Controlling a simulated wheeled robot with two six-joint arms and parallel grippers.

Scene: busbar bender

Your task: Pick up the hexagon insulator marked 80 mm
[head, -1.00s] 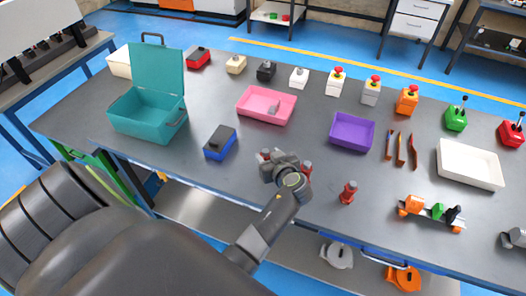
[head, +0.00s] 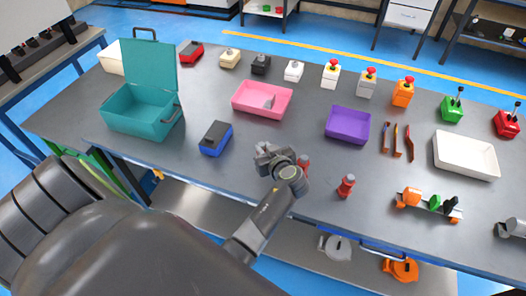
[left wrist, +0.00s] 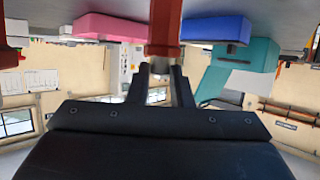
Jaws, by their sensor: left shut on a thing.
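My left gripper (head: 264,152) is over the front middle of the workbench, in the head view. In the left wrist view its two dark fingers (left wrist: 162,82) are shut on a red insulator (left wrist: 164,28), which hangs upright in that inverted picture. In the head view the gripper hides this insulator. A second red insulator (head: 304,165) stands just right of the gripper, partly behind it. A third red insulator (head: 346,186) stands farther right, near the front edge. No 80 mm marking is legible.
A blue-and-black box (head: 215,138) and an open teal toolbox (head: 138,117) stand to the left. A pink tray (head: 240,105) and a purple tray (head: 346,125) lie behind the gripper. A clamp-like fixture (head: 427,205) sits front right. Bare bench lies between the trays and gripper.

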